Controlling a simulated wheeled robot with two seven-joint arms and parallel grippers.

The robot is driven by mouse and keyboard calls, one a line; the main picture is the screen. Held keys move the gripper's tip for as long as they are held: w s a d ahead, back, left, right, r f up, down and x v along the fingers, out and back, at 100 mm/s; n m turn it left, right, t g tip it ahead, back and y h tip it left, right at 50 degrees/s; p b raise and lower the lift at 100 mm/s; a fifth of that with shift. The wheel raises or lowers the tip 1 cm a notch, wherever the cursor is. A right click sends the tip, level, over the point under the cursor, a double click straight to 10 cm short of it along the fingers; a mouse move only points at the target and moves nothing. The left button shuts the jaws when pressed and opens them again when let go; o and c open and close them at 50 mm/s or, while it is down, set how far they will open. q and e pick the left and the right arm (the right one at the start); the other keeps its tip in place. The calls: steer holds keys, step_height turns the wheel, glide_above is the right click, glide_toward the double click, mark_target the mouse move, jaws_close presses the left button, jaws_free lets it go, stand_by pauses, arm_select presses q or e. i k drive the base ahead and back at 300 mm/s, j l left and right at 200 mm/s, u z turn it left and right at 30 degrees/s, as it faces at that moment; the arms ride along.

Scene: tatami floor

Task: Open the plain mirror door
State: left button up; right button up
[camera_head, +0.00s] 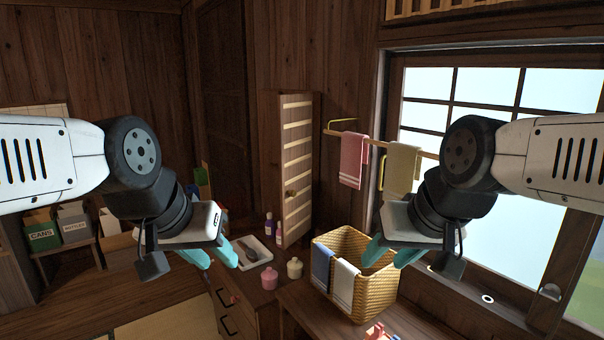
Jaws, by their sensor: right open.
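I cannot make out a plain mirror surface. A narrow wooden cabinet (270,150) stands upright at the back corner. My right gripper (382,265) is right of the cabinet, in front of the wicker basket, fingers apart and empty. Neither touches the door.
A wicker basket (378,302) with blue and white towels stands right of centre. A tray (245,262), bottles (273,228) and small jars (294,268) sit on the counter below the cabinet. Towels (352,160) hang on a wall rail. Bins (42,235) stand at left; a window is right.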

mark_target(267, 99)
steer(key=i+j+u, duration=0.2)
steer(key=i+j, duration=0.4)
steer(key=j, duration=0.3)
steer(key=i+j+u, duration=0.25)
steer(key=i+j, duration=0.45)
steer(key=j, duration=0.1)
